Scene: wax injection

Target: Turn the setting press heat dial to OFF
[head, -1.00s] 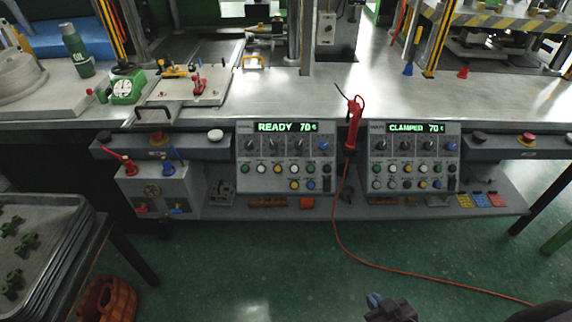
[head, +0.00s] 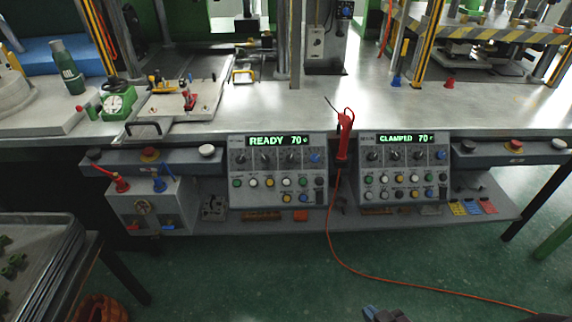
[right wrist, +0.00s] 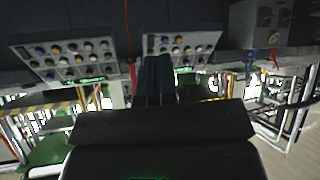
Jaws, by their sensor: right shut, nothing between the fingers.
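Two grey control panels hang at the bench front in the head view. The left panel (head: 233,190) reads "READY 70" in green, the right panel (head: 363,181) "CLAMPED 70". Each has a row of dark dials, such as one on the left panel (head: 269,157) and one on the right panel (head: 394,155), with a blue knob at the row's right end. The small panel labels and dial settings are too small to read. My right gripper (head: 382,314) is at the bottom edge, well short of the panels; in the right wrist view its fingers (right wrist: 154,75) are together and empty. My left gripper is out of view.
A red hand tool (head: 344,138) hangs between the panels, its orange cord trailing over the floor. A valve box (head: 150,208) stands left of the panels. A lower shelf (head: 340,218) juts out beneath them. The floor in front is mostly clear.

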